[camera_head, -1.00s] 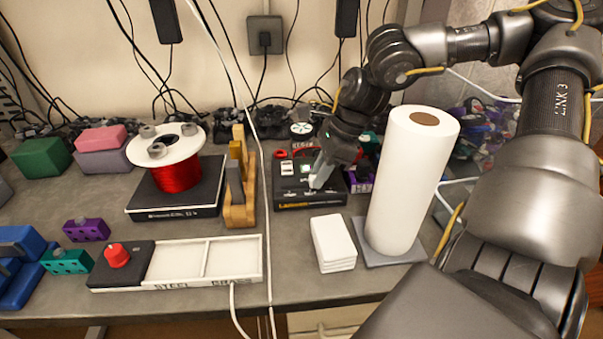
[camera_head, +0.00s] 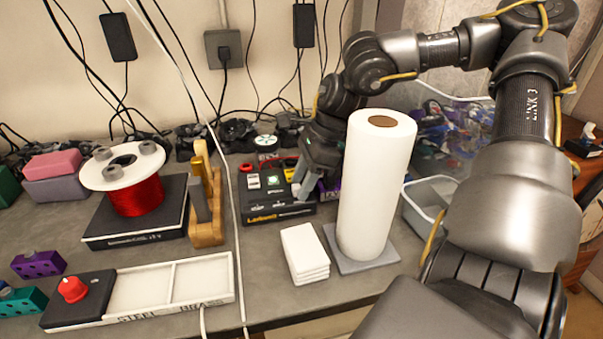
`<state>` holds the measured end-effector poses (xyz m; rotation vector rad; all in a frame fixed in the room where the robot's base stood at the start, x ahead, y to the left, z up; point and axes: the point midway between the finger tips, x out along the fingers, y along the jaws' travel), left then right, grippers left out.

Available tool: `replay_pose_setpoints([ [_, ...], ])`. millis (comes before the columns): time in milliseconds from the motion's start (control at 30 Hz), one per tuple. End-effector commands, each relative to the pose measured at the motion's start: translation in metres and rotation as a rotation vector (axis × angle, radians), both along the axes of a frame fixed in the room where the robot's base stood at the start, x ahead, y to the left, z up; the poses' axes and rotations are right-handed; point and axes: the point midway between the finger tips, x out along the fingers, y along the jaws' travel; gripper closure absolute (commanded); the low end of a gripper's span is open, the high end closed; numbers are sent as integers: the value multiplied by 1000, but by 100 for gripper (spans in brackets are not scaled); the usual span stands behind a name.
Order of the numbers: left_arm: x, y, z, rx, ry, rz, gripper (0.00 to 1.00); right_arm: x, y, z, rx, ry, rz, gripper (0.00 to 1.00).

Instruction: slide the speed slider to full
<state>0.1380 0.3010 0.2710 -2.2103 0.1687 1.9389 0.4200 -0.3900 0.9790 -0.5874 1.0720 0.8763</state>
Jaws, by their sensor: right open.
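A black control box (camera_head: 266,183) with small white and green panels, a red knob at its back left and a yellow part stands at the middle of the bench. I cannot make out a speed slider for certain; the box's right end is partly hidden by my gripper. My right gripper (camera_head: 302,189) reaches down at the box's right end, its fingers pointing down and apart, with nothing seen between them. Whether it touches the box is unclear. My left gripper is not in view.
A paper roll (camera_head: 375,190) stands upright just right of my gripper, with white cards (camera_head: 304,252) in front. A wooden stand (camera_head: 207,205) and a red wire spool (camera_head: 135,190) are left of the box. A divided tray (camera_head: 150,290) lies at the front left.

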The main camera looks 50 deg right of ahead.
Motion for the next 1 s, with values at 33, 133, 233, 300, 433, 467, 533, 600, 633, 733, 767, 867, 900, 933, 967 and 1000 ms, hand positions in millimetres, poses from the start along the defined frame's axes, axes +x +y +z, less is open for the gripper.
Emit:
replay_pose_setpoints([
  [33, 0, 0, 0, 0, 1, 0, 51, 0, 0, 0, 0, 0, 0, 58],
  [133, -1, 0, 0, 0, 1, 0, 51, -1, -1, 4, 0, 0, 0, 58],
  [233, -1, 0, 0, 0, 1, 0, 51, -2, -5, 15, 0, -4, 0, 58],
  [300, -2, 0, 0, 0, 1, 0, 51, -5, -9, 27, -1, -5, -1, 58],
  [433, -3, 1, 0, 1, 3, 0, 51, -10, -18, 52, 0, -6, -1, 58],
  [467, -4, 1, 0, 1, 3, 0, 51, -11, -20, 58, 0, -6, -1, 58],
  [533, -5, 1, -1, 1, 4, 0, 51, -14, -24, 70, -2, -5, -1, 58],
  [600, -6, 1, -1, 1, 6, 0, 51, -16, -27, 80, -1, -5, -1, 58],
  [633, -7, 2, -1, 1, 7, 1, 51, -17, -29, 84, -2, -3, -2, 58],
  [733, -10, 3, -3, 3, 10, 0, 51, -19, -33, 93, -2, -3, 0, 58],
  [767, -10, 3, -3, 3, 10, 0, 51, -20, -33, 95, -1, -1, 1, 58],
  [867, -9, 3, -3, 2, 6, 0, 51, -21, -34, 99, 0, 0, 0, 58],
  [900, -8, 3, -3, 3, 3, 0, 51, -21, -35, 100, 0, 0, 0, 58],
  [933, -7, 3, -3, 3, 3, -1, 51, -21, -35, 100, 0, 0, 0, 58],
  [967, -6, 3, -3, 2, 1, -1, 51, -21, -35, 100, 0, 0, 0, 58],
  [1000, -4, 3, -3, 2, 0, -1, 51, -21, -35, 100, 0, 0, 0, 58],
])
